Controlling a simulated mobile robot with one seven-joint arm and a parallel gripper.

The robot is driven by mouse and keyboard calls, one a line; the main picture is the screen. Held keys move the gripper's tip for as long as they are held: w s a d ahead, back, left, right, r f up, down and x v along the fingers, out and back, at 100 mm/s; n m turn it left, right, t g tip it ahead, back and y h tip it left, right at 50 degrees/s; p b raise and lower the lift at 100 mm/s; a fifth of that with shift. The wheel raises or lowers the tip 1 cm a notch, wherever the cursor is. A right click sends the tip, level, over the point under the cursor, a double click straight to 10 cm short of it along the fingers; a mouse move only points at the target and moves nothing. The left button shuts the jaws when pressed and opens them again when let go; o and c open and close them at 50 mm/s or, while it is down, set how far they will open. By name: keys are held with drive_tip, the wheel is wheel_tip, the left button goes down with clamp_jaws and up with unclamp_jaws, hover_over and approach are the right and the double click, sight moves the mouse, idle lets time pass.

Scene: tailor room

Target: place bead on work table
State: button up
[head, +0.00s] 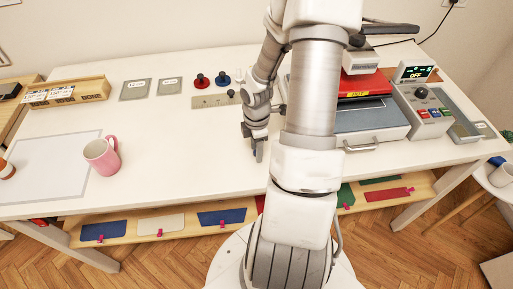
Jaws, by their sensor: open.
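The white work table (190,160) spans the head view, with its top in front of me. My gripper (257,153) points down over the middle of the table, beside my own arm. It is open, and I see nothing between its fingers. I cannot make out a bead for certain. A small dark item (230,93) lies by the metal ruler (205,101), too small to identify. My arm hides part of the table's middle and right.
A pink mug (102,156) stands by a white mat (45,170) at left. A wooden box (65,94), red knob (200,82) and blue knob (222,77) stand at the back. A heat press (370,121) and control box (425,115) fill the right. The left-centre top is clear.

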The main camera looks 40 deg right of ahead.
wheel_tip(320, 180, up, 12)
drive_tip(key=p, duration=0.3)
drive_tip(key=shift+r, duration=0.15)
idle(0.5)
